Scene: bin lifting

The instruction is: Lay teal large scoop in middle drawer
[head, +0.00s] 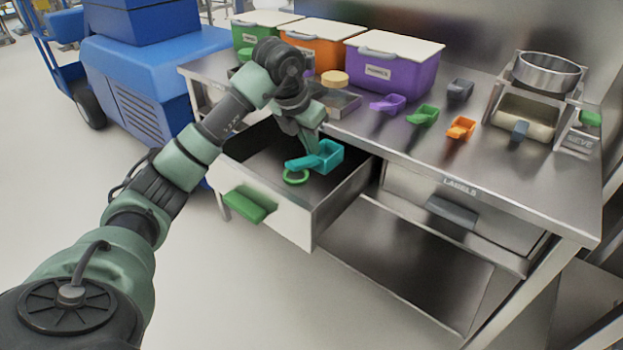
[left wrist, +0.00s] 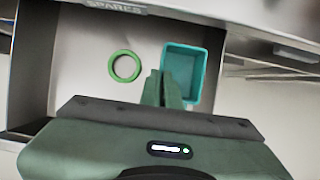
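The teal large scoop (head: 328,155) is inside an open drawer (head: 290,216) with a green handle (head: 249,207), its bowl to the right and its handle to the left. My left gripper (head: 309,150) reaches down into the drawer and is shut on the scoop near its handle. In the left wrist view, the scoop's bowl (left wrist: 184,70) is just beyond the close-set fingertips (left wrist: 162,85), which hide the handle. Whether the scoop touches the drawer floor is unclear. A green ring (head: 296,177) lies on the drawer floor beside the scoop. My right gripper is not in view.
The steel bench (head: 400,150) bears green (head: 262,32), orange (head: 322,50) and purple (head: 390,65) bins, several small scoops, and a sieve stand (head: 535,100). A closed drawer (head: 460,205) is to the right. A blue cart (head: 140,80) stands at left.

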